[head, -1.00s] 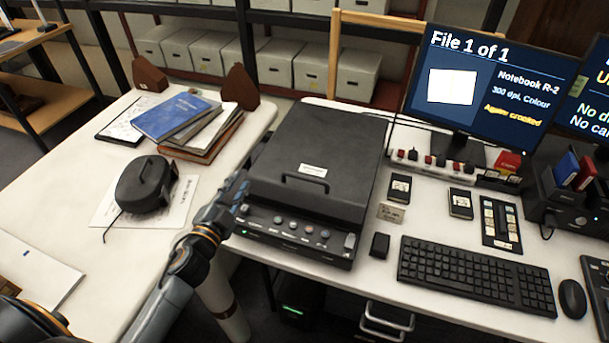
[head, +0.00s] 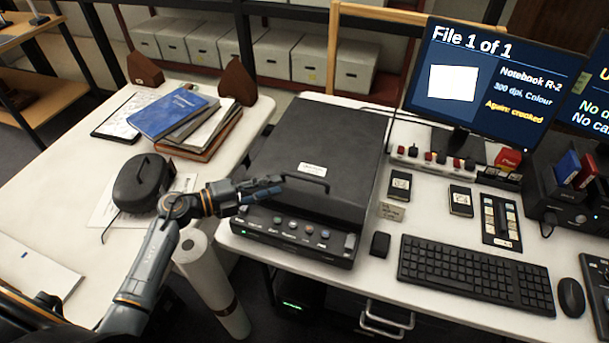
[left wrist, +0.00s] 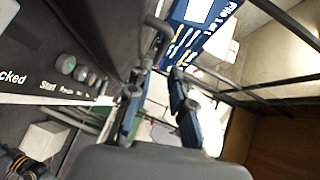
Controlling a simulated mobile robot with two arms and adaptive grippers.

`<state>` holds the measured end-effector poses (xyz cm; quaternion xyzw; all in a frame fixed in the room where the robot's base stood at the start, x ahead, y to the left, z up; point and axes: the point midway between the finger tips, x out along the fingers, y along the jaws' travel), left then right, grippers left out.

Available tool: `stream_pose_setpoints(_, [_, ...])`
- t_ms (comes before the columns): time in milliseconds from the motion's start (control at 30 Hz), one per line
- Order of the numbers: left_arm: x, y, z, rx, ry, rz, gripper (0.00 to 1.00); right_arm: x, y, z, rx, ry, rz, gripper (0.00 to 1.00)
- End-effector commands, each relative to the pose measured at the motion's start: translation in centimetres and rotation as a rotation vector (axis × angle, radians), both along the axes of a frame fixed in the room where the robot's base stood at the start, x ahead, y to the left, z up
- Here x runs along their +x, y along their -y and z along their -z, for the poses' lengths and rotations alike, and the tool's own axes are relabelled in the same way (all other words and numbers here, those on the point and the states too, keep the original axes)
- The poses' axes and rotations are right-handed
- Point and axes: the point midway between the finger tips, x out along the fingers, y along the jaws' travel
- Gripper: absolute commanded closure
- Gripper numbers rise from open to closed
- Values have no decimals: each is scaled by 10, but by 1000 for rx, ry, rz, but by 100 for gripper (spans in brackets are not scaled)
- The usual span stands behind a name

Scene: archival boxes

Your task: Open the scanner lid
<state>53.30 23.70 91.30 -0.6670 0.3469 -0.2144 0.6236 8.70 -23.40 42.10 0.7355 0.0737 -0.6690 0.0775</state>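The black scanner (head: 300,235) stands on the white desk with its lid (head: 325,140) down. The lid's bar handle (head: 308,181) is at its front edge, above a row of knobs. My left gripper (head: 278,184) is at the left end of the handle. In the left wrist view, my left gripper (left wrist: 160,72) has its two fingers apart, with the dark handle (left wrist: 163,32) just beyond the tips. I cannot tell whether they touch it. My right gripper is not in view.
A monitor (head: 485,85) stands behind the desk's right part, with a keyboard (head: 476,275) and mouse (head: 571,298) in front. A left table holds books (head: 172,113) and a black case (head: 143,183). A white roll (head: 208,280) stands in the gap between tables.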

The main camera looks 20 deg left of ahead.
Motion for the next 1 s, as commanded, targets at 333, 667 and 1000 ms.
stream_pose_setpoints(333, [47, 53, 7, -5, 1, 1, 79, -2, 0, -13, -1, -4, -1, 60])
stream_pose_setpoints(667, [63, 69, 13, 0, 0, 0, 79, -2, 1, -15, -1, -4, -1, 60])
stream_pose_setpoints(1000, [62, 69, 13, 0, 0, 0, 100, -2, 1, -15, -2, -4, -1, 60])
